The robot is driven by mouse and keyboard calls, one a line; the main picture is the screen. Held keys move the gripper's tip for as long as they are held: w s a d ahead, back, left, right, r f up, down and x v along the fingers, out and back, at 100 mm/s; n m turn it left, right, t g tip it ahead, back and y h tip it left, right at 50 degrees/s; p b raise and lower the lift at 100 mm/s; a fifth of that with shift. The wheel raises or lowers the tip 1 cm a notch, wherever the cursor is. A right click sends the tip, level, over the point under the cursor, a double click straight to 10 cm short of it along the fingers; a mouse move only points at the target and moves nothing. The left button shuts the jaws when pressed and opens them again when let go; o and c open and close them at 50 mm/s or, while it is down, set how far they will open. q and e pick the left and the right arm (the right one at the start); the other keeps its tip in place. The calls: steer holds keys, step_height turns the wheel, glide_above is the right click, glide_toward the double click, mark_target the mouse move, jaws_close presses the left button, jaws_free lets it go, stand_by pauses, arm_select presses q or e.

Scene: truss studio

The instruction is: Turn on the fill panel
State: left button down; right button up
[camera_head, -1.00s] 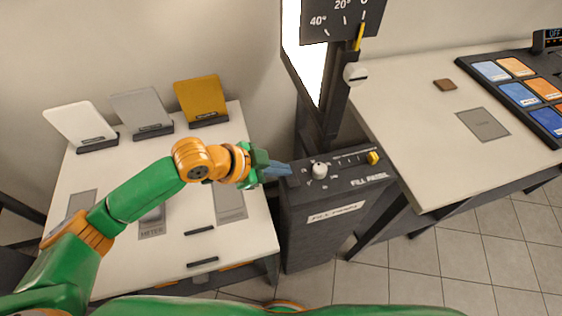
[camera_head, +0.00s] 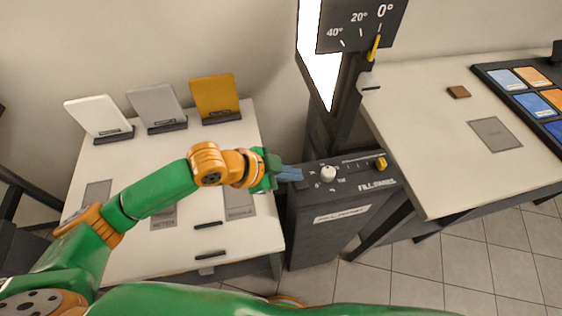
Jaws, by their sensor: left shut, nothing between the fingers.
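The fill panel is a dark box (camera_head: 325,236) on the floor between two tables, with a white label on its front. Its top carries a white knob (camera_head: 328,173) with markings around it and a yellow slider knob (camera_head: 381,163) at the right end of a slot. A bright white light panel (camera_head: 321,52) stands upright behind it and is lit. My left gripper (camera_head: 298,174) is shut and empty, its blue-grey fingertips over the left end of the box top, just left of the white knob. Whether the fingers touch the box is unclear. My right gripper is out of view.
A dark angle scale (camera_head: 360,28) with a yellow pointer (camera_head: 374,48) is on the stand's post. The left table (camera_head: 130,185) holds white, grey and yellow cards (camera_head: 214,97) in stands. The right table (camera_head: 420,140) holds a brown block (camera_head: 459,92) and a swatch board (camera_head: 530,98).

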arm_select(q)
step_height(320, 180, up, 5)
steer(key=p, duration=0.4)
steer(key=w+a+b+v, duration=0.1)
steer(key=b+v, duration=0.1)
steer(key=v, duration=0.7)
steer(key=shift+f+b, duration=0.3)
steer(key=shift+b, duration=0.05)
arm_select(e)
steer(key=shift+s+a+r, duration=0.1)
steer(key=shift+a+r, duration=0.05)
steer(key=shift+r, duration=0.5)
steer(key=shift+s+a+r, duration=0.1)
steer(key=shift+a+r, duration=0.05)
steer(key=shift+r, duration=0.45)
arm_select(q)
steer(key=shift+w+a, duration=0.1)
